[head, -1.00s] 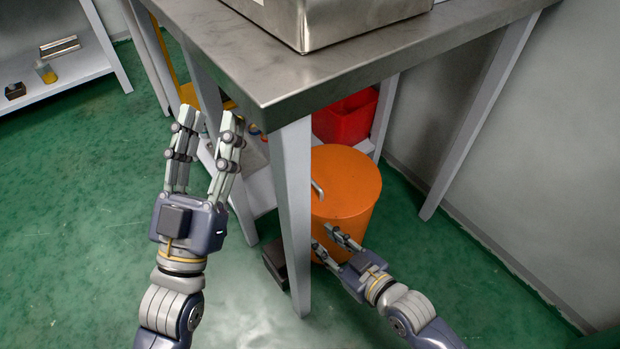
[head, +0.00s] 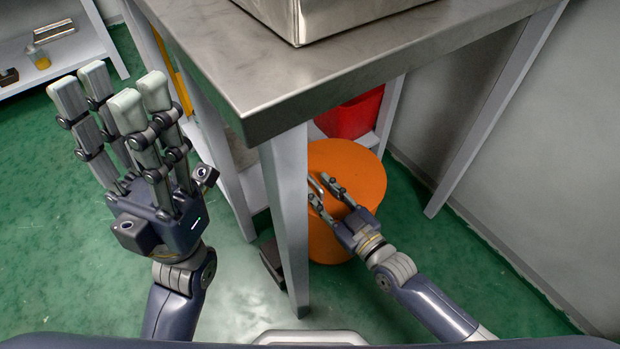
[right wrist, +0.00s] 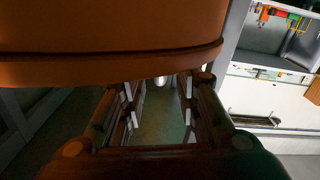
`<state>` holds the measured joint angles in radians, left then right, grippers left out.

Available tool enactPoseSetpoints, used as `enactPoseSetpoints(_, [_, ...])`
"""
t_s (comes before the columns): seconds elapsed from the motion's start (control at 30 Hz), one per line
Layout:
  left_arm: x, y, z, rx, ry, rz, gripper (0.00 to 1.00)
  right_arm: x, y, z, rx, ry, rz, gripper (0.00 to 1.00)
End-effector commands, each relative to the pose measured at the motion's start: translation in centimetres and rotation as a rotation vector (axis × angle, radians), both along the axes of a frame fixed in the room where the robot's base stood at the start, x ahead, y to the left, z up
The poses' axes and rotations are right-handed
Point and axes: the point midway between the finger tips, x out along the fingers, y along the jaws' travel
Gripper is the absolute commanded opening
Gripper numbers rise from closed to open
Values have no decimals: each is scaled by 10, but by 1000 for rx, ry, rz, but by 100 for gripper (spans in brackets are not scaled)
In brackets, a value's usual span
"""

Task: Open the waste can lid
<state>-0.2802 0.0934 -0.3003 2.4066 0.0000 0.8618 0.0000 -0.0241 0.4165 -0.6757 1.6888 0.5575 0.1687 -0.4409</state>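The orange waste can (head: 362,172) stands on the green floor beside the steel table's front leg, its lid closed. A pale handle (head: 315,184) on the lid's left side is partly hidden by the table leg and my fingers. My right gripper (head: 318,188) is open over the lid, its fingertips at the handle; I cannot tell whether they touch it. In the right wrist view the orange can (right wrist: 110,65) fills the top, and the fingers are spread below it with a gap between. My left gripper (head: 111,90) is open and empty, raised left of the table.
The steel table (head: 330,70) overhangs the can's far side, and its white front leg (head: 286,220) stands just left of the can. A red bin (head: 352,115) is behind the can. A dark block (head: 270,262) lies by the leg. Floor right of the can is clear.

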Motion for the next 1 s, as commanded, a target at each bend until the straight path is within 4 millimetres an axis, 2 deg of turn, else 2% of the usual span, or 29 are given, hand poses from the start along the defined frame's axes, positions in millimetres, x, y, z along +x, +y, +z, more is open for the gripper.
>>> enactPoseSetpoints(0.1, [1, -1, 1, 2, -28, 1, 40, 18, 14, -2, 2, -3, 0, 30])
enactPoseSetpoints(0.3, [3, -2, 6, 5, -52, 3, 40, 37, 27, -1, 0, -2, -1, 30])
enactPoseSetpoints(0.67, [3, -2, 8, 5, -57, 3, 40, 40, 30, 0, -1, 0, 0, 30])
enactPoseSetpoints(0.8, [3, -2, 8, 5, -58, 3, 40, 40, 29, 0, -1, 0, 0, 0])
enactPoseSetpoints(1.0, [3, -2, 8, 5, -58, 3, 40, 41, 29, 0, -2, -2, -1, 0])
